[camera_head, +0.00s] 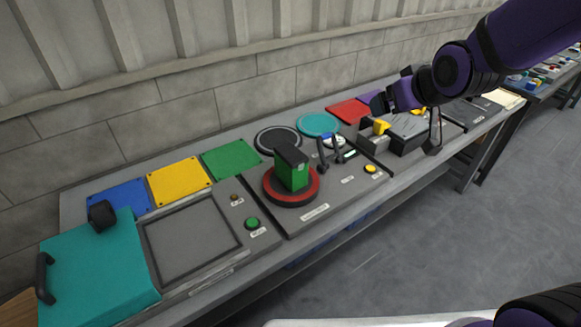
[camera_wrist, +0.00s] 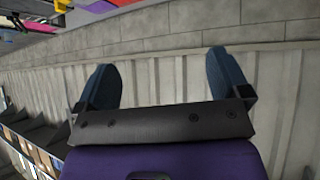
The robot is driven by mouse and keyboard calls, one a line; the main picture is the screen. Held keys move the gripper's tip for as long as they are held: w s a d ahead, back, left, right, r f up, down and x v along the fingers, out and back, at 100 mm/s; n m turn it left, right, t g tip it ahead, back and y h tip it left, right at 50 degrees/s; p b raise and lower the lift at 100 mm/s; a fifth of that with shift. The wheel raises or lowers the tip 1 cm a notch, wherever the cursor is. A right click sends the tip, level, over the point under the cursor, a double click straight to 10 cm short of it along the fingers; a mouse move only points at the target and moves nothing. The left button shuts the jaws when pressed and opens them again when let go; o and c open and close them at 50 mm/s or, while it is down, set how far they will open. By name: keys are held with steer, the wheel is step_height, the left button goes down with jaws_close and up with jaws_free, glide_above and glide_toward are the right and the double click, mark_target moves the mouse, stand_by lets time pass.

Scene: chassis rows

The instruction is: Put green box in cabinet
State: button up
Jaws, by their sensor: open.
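The green box (camera_head: 291,174), with a dark top, stands upright on a round red-and-black disc (camera_head: 307,193) at the middle of the bench. At the bench's left end is a teal panel (camera_head: 95,262) with a dark handle, beside a grey square frame (camera_head: 190,240); I cannot tell for sure whether this is the cabinet. My gripper (camera_wrist: 165,80) is open and empty, its two fingers wide apart against the wall in the wrist view. In the head view my gripper is over the bench's right part, well to the right of the green box, and partly hidden by its own links.
Blue (camera_head: 119,197), yellow (camera_head: 179,181) and green (camera_head: 231,158) plates lie along the back. Small levers (camera_head: 328,152) rise right of the green box. A grey unit with yellow parts (camera_head: 405,132) sits beneath my arm. A wall (camera_head: 180,130) stands behind the bench; the floor in front is clear.

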steer(key=w+a+f+n+t+y, duration=0.1)
steer(key=w+a+f, duration=0.2)
steer(key=a+f, duration=0.15)
steer(key=w+a+f+n+y, duration=0.1)
steer(key=w+a+f+y, duration=0.15)
steer(key=f, duration=0.35)
steer(key=n+t+y, duration=0.1)
steer(key=t+y, duration=0.1)
steer(key=y, duration=0.1)
glide_toward(293, 154)
steer(key=x, duration=0.9)
steer(key=shift+w+a+f, duration=0.15)
steer(key=shift+w, duration=0.1)
steer(key=c, duration=1.7)
